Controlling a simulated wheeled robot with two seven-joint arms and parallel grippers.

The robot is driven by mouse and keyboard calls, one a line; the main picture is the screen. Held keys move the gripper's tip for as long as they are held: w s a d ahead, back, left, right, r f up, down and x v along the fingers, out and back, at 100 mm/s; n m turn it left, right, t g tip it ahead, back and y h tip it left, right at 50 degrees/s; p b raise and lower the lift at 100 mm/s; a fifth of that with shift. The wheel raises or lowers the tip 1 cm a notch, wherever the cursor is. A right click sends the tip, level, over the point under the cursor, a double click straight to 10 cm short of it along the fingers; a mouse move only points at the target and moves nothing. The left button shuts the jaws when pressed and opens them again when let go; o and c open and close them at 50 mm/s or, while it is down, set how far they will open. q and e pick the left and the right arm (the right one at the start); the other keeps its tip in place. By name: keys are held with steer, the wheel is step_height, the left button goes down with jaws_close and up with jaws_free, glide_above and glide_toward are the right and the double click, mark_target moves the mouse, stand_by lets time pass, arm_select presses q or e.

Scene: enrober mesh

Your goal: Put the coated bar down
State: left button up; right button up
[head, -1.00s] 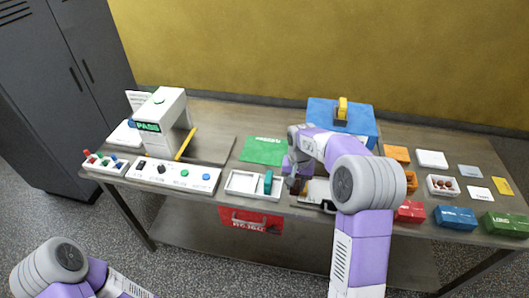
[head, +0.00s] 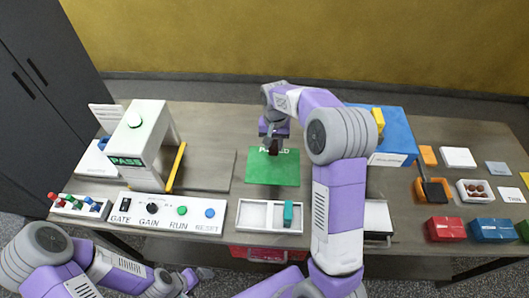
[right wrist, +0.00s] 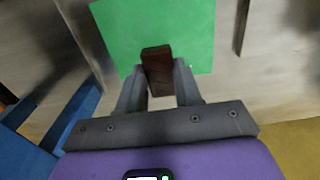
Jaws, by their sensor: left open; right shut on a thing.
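A dark brown coated bar (right wrist: 157,70) is held between the fingers of my right gripper (right wrist: 160,85) in the right wrist view. In the head view my right gripper (head: 273,145) is over the green mat (head: 272,175), with the bar small and dark at its tip. The mat also shows behind the bar in the right wrist view (right wrist: 115,25). I cannot tell whether the bar touches the mat. My left gripper (head: 196,278) is low at the front left, open and away from the table's objects.
A white tray (head: 256,229) with a teal block (head: 288,213) lies in front of the mat. A button panel (head: 165,211) and a white PASS machine (head: 140,145) stand left. A blue machine (head: 395,140) stands right, with colored boxes (head: 445,229) further right.

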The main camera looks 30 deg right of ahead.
glide_above(273, 167)
step_height(273, 167, down, 6)
steer(key=shift+d+f+b, duration=0.1)
steer(key=shift+b, duration=0.25)
step_height(273, 167, down, 3)
steer(key=shift+f, duration=0.25)
steer(key=shift+f+b, duration=0.2)
steer(key=shift+b, duration=0.15)
steer(key=o, duration=0.8)
steer(key=shift+r, duration=0.1)
